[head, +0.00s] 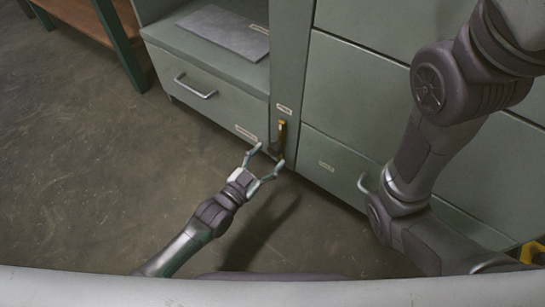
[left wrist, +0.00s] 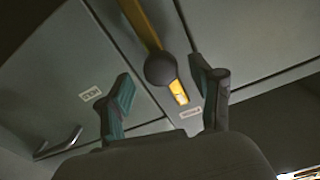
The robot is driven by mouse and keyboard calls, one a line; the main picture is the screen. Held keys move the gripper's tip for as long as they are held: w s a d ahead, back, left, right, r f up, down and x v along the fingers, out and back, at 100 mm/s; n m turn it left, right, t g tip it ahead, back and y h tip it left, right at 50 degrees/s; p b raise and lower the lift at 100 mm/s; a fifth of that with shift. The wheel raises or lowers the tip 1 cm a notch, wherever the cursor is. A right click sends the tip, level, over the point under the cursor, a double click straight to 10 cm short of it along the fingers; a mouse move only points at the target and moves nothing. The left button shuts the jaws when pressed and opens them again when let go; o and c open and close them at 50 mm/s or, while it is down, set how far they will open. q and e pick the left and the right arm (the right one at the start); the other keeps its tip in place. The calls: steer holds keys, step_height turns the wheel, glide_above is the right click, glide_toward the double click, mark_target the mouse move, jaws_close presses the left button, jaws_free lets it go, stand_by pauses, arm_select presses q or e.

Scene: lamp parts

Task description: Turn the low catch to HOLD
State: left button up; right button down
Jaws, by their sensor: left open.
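The low catch (head: 281,128) is a small yellow and dark fitting on the narrow upright post of a grey-green cabinet, under a small label. The left wrist view shows a yellow bar, a round dark knob (left wrist: 160,68) and a bright yellow patch beside a label (left wrist: 191,112). My left gripper (head: 269,155) is open, its fingers just below and in front of the catch in the head view. In the left wrist view the open fingers (left wrist: 165,85) appear on either side of the knob; contact cannot be told.
A drawer with a bar handle (head: 197,91) is left of the post, below an open shelf with a grey sheet (head: 222,32). Closed drawer fronts (head: 345,85) stand to the right, partly behind my right arm. The floor (head: 120,200) at front left is clear.

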arm_select(q)
steer(key=shift+b+x, duration=0.35)
steer(key=shift+x, duration=0.9)
jaws_close()
